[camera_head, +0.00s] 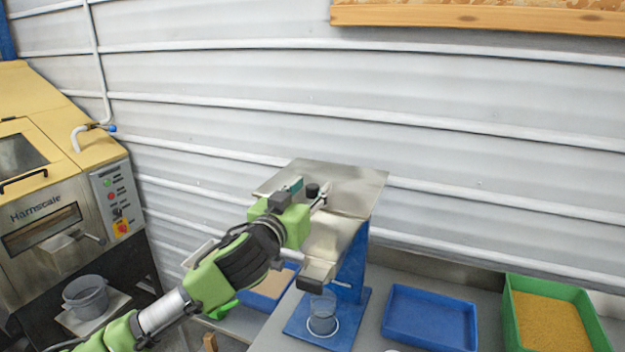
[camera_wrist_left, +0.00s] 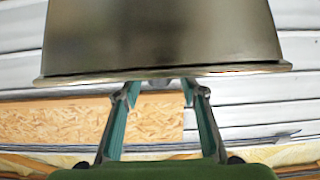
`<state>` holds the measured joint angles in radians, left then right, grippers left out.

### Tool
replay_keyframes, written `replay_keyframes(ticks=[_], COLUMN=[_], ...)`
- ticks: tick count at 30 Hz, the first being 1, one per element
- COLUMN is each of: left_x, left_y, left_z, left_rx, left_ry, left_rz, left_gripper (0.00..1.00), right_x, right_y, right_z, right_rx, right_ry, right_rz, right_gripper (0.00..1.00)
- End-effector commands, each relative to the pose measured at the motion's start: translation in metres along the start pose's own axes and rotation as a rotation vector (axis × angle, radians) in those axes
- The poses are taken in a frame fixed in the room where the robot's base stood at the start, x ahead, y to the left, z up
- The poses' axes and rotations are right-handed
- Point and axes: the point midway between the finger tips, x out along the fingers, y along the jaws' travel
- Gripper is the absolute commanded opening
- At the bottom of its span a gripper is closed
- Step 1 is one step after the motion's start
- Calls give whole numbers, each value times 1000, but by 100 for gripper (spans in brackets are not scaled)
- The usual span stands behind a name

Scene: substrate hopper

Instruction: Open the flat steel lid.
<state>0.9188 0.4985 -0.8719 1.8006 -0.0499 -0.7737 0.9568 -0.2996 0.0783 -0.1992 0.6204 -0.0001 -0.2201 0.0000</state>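The flat steel lid (camera_head: 352,184) lies level on top of the steel hopper, which stands on a blue frame (camera_head: 351,267). A black knob (camera_head: 312,190) shows at the lid's left part. My left gripper (camera_head: 308,194) is at the knob, with its fingers spread on either side of it. In the left wrist view the left gripper's teal-padded fingers (camera_wrist_left: 159,95) are apart, below the rim of the steel hopper (camera_wrist_left: 160,38). Contact with the knob cannot be told. The gripper and arm hide part of the hopper's front. My right gripper is not in view.
A clear beaker (camera_head: 322,315) stands under the hopper's outlet. A blue tray (camera_head: 430,317) and a green tray of yellow grain (camera_head: 550,322) lie to the right. A yellow and steel machine (camera_head: 60,200) stands left, with a grey bucket (camera_head: 86,297) below. The corrugated wall is close behind.

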Motion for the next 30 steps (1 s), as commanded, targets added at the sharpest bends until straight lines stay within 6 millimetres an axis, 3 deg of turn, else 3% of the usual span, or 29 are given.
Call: replay_keyframes(ticks=[6,15,19,20,30], left_x=[12,13,13,13,14], left_y=[0,0,0,0,0], left_z=[0,0,0,0,-5], left_rx=[1,1,1,1,1], left_ry=[0,0,0,0,-14], left_rz=[1,0,0,0,-1], left_gripper=[38,38,5,0,0], right_x=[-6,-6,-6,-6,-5], right_y=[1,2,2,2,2], right_z=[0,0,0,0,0], right_rx=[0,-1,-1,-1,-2], right_ry=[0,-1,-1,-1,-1], right_rz=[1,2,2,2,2], right_gripper=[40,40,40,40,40])
